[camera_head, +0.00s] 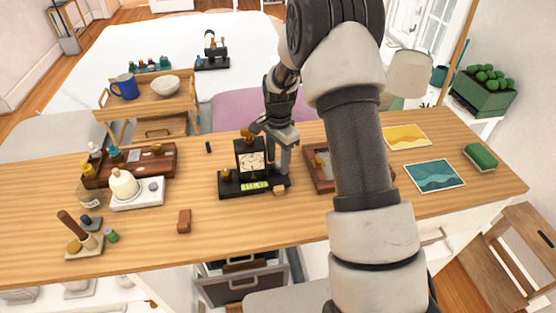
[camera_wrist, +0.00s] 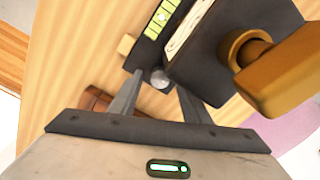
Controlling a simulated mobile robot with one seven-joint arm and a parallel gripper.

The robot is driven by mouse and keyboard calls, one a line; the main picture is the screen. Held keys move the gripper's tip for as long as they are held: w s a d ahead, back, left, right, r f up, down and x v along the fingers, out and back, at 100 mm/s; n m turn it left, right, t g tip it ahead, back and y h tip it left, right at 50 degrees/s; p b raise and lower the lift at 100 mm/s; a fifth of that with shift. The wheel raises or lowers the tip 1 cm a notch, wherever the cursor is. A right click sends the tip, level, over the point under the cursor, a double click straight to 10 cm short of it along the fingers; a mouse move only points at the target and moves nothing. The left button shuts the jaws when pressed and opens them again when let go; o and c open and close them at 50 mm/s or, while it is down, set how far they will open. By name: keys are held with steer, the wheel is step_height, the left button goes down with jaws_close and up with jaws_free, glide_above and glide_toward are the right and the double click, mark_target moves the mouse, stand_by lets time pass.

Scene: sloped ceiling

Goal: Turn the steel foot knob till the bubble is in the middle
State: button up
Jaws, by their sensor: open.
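The black instrument (camera_head: 238,187) with a pale patterned face stands on the table. Its yellow-green level vial (camera_head: 255,186) lies along the front of the base. In the wrist view the vial (camera_wrist: 158,22) runs to the top edge, and a pale bubble shows in it; I cannot tell whether it is centred. The steel foot knob (camera_wrist: 159,77) is a small grey ball beside the black base, hidden in the head view. My gripper (camera_head: 284,168) points down at the instrument's right end. In the wrist view its open fingers (camera_wrist: 160,88) stand either side of the knob, with gaps.
A large brass knob (camera_wrist: 280,70) on the black body is close to my right finger in the wrist view. A wooden tray (camera_head: 313,176) lies right of the instrument. A brown block (camera_head: 184,221) and a white scale (camera_head: 138,200) are left. The front table between has free room.

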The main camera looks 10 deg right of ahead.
steer(key=shift+f, duration=0.2)
steer(key=c, duration=1)
steer(key=shift+f+n+b, duration=0.1)
steer(key=shift+n+b, duration=0.5)
steer(key=shift+n, duration=0.3)
steer(key=shift+c, duration=0.2)
steer(key=shift+n, duration=0.8)
steer(key=o, duration=1)
steer(key=shift+o, duration=0.2)
steer(key=shift+r, duration=0.2)
